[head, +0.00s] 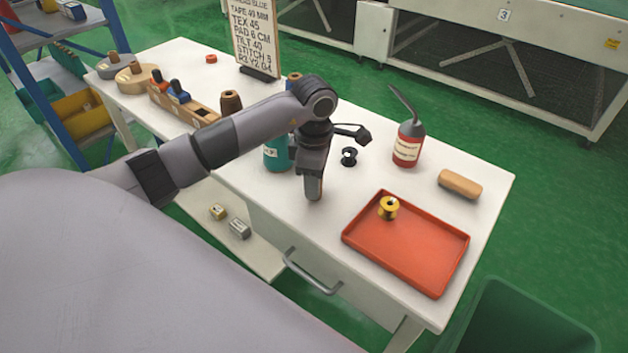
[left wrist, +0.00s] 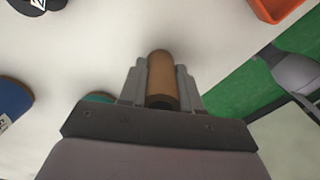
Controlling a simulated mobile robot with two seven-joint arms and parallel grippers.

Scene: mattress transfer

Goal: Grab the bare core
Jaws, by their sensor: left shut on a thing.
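The bare core (left wrist: 161,72) is a plain brown tube. In the left wrist view it stands between the two grey fingers of my left gripper (left wrist: 162,88), which are shut on it. In the head view my left gripper (head: 313,186) points down over the white table, left of the red tray. Only a thin brown strip of the core (head: 319,188) shows there, mostly hidden by the fingers. Whether its lower end touches the table I cannot tell. My right gripper is not in view.
The red tray (head: 405,277) holds a yellow spool (head: 388,207). A teal container (head: 276,156) is close left of my gripper. A wooden rack (head: 185,106) is farther left.

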